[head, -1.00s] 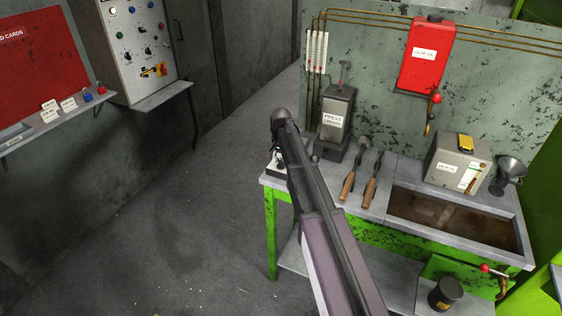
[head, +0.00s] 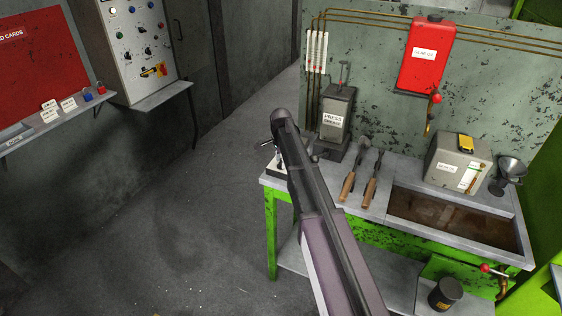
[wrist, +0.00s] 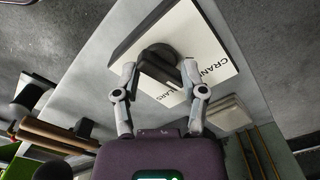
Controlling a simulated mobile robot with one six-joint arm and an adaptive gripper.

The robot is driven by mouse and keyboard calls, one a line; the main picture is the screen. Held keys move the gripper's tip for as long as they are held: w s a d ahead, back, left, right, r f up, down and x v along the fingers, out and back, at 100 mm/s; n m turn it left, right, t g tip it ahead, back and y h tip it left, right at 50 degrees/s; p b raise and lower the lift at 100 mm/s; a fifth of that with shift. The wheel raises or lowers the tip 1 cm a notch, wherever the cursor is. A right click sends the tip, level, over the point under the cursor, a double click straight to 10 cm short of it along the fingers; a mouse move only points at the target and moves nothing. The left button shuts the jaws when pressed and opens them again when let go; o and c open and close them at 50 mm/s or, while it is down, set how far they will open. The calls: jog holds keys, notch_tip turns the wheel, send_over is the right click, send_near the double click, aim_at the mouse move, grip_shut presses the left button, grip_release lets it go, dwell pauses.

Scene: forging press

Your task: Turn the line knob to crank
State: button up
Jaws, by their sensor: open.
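The line knob (wrist: 158,60) is black and round with a raised bar across it. It sits on a white plate (wrist: 200,32) lettered CRANK on the right, with a second word partly hidden that ends in LLARS. My gripper (wrist: 158,75) is open, with one finger on each side of the knob's bar. I cannot tell whether the fingers touch it. In the head view my gripper (head: 268,150) is over the left end of the green-legged bench, and the knob is hidden behind my arm. A bit of the plate (head: 274,172) shows there.
The grey press grease box (head: 336,120) stands just right of my gripper. Two wooden-handled tools (head: 360,175) lie on the bench (head: 300,180), beside a sunken tray (head: 455,222). A red box (head: 426,55) hangs on the back panel. The floor at left is clear.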

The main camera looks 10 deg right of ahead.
jog(key=shift+m, duration=0.3)
jog(key=shift+r, duration=0.3)
notch_tip(320, 180, up, 14)
jog(key=p, duration=1.4)
jog(key=s+f+n+b, duration=0.1)
jog(key=s+n, duration=0.6)
jog(key=s, duration=0.7)
jog(key=s+a+f+n+b, duration=0.1)
jog(key=s+n, duration=0.6)
jog(key=s, duration=0.7)
jog(key=shift+a+f+n+b, duration=0.25)
jog(key=shift+f+n+b, duration=0.15)
jog(key=shift+f+b, duration=0.45)
jog(key=shift+f, duration=0.1)
jog(key=w+r+m+p, duration=0.1)
jog(key=w+m, duration=0.2)
jog(key=w, duration=1.1)
jog(key=w+d+r+m+p, duration=0.1)
jog(key=w+r+m+p, duration=0.1)
jog(key=w, duration=1.2)
jog(key=shift+d+m, duration=0.25)
jog(key=shift+m, duration=0.35)
jog(key=shift+f, duration=0.15)
